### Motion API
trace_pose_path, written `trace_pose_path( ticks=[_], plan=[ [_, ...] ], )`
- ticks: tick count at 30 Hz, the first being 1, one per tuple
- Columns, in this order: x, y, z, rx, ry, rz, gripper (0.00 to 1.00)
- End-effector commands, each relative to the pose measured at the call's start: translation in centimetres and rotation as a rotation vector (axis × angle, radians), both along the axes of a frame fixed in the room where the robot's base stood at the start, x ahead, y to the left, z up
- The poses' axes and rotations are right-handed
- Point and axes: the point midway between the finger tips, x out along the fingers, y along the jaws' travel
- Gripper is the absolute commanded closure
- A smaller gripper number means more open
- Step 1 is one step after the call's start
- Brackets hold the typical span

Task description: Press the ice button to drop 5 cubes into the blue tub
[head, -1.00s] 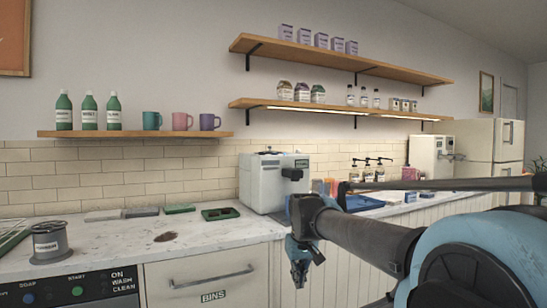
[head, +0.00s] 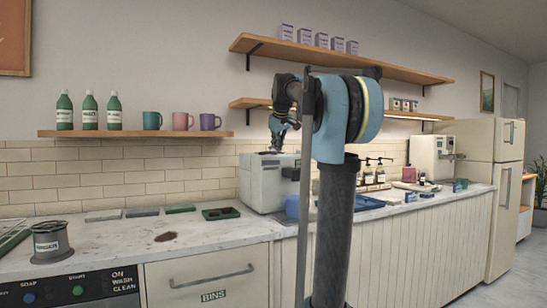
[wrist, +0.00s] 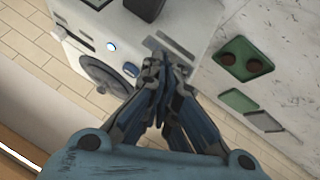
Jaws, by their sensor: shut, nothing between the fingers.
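My gripper (head: 274,149) is shut and empty, pointing down just above the top of a white boxy machine (head: 258,185). In the wrist view the shut fingers (wrist: 154,72) overlap the machine (wrist: 90,25); I cannot tell whether they touch it. A lit round button (wrist: 112,46), a second small round button (wrist: 131,69) and a large grey dial (wrist: 103,74) show on the machine there. No ice label is readable. A blue container (head: 293,207) stands at the machine's right, partly hidden by my arm; I cannot tell if it is the tub. No ice cubes are visible.
Shelves (head: 345,60) hang above the machine, close to my arm. A dark green tray (head: 221,213) with round wells lies left of the machine. A blue tray (head: 362,203) lies to the right. A grey container (head: 50,241) stands on the left counter.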

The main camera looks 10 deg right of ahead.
Motion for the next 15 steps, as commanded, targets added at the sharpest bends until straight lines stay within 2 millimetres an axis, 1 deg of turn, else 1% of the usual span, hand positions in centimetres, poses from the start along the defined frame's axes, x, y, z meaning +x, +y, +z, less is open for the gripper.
trace_pose_path(
  ticks=[1,3,7,9,12,15],
  plan=[
    [2.0,0.1,1.5,-0.013,-0.018,0.018,1.0],
    [4.3,0.1,3.4,-0.035,-0.045,0.045,1.0],
    [8.0,0.2,6.2,-0.071,-0.089,0.086,1.0],
    [9.4,0.3,7.3,-0.088,-0.107,0.104,1.0],
    [10.8,0.3,8.4,-0.105,-0.125,0.121,1.0],
    [11.6,0.4,8.9,-0.114,-0.135,0.129,1.0]
  ],
)
